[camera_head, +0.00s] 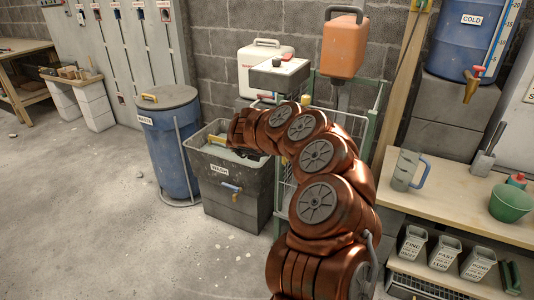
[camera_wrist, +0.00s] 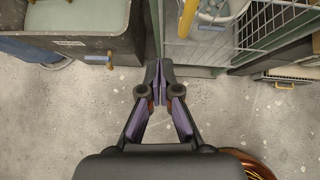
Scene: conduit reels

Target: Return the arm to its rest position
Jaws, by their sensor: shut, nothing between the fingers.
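My arm, copper-coloured with grey round joint caps, rises from the bottom of the head view and bends over to the left at its top. My gripper shows in the wrist view (camera_wrist: 159,68), with its fingertips together and nothing between them. It hangs over the concrete floor (camera_wrist: 85,120), close to the front of the grey wash tub (camera_wrist: 105,45) and a green-framed wire rack (camera_wrist: 188,50). In the head view the arm's end is in front of the wash tub (camera_head: 235,205), and the fingers cannot be made out there.
A blue waste barrel (camera_head: 170,150) stands left of the tub. A wooden bench (camera_head: 450,200) at right holds a clear jug (camera_head: 404,170) and a green bowl (camera_head: 512,204), with labelled bins (camera_head: 446,252) below. An orange canister (camera_head: 343,47) stands behind the arm. The floor at left is open.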

